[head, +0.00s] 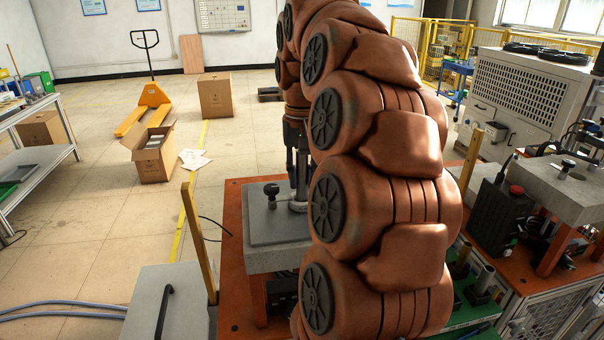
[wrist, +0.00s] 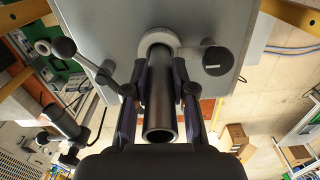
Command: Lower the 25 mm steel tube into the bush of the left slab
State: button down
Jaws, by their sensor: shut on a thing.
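The dark steel tube (wrist: 160,110) is between the two fingers of my gripper (wrist: 160,82) in the wrist view, its open near end facing the camera. My gripper is shut on it. The tube's far end lines up with the pale ring of the bush (wrist: 158,38) on the grey left slab (wrist: 110,22). I cannot tell whether that end is inside the bush or just above it. In the head view the left slab (head: 262,262) sits on the orange table, with my gripper (head: 298,185) over its right part, partly hidden by my arm.
A black knob (head: 271,194) stands on the slab, left of my gripper; the wrist view shows it too (wrist: 215,60). A ball-ended lever (wrist: 65,48) is near the fingers. A yellow post (head: 198,240) rises at left. A second slab (head: 565,190) stands at right.

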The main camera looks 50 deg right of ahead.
aim_at(302, 187)
jog(key=shift+f+b, duration=0.85)
jog(key=shift+f, duration=0.65)
jog(key=c, duration=0.9)
grip_release()
